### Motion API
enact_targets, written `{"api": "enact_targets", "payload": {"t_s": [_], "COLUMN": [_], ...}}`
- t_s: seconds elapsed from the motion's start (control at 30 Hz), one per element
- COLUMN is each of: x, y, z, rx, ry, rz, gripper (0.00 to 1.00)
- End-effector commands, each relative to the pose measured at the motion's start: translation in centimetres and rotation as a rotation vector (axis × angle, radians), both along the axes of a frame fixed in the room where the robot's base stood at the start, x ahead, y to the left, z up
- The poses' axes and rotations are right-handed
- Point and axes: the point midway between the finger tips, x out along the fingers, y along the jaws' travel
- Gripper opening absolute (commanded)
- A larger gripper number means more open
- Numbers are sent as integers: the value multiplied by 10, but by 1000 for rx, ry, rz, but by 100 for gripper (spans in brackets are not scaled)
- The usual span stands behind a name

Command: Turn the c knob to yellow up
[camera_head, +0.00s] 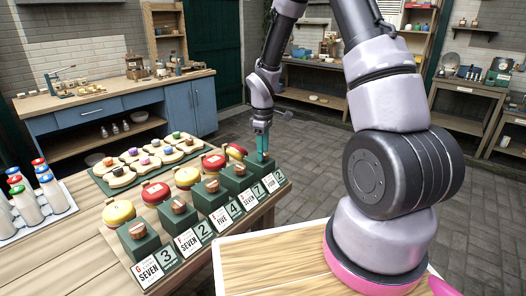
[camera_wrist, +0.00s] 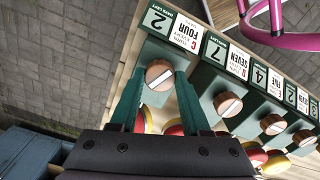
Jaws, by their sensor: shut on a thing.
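The c knob (camera_wrist: 159,76) is a round wooden knob with a pale bar, on a dark green box at the far end of a row. The card in front of it in the wrist view reads C FOUR (camera_wrist: 182,33), with a 2 beside it. My gripper (camera_wrist: 161,74) has its teal fingers on both sides of the knob and is shut on it. In the head view my gripper (camera_head: 262,146) comes down on this last box, and its fingers hide the knob. A red disc with some yellow (camera_head: 236,152) stands behind the box, partly hidden in the wrist view.
The neighbouring D knob (camera_wrist: 228,104) and more similar knobs follow along the row, with cards in front and red or yellow discs behind. A tray of several small knobbed pieces (camera_head: 102,171) lies at left. Bottles (camera_head: 51,193) stand farther left. Floor beyond the bench is clear.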

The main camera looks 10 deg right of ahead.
Motion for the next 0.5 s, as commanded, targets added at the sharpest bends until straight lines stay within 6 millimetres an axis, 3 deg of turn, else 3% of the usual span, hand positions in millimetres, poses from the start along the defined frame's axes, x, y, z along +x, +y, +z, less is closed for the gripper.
{"api": "enact_targets", "payload": {"t_s": [0.5], "x": [0], "y": [1], "z": [0], "rx": [0], "ry": [-1], "rz": [-488], "gripper": [0]}}
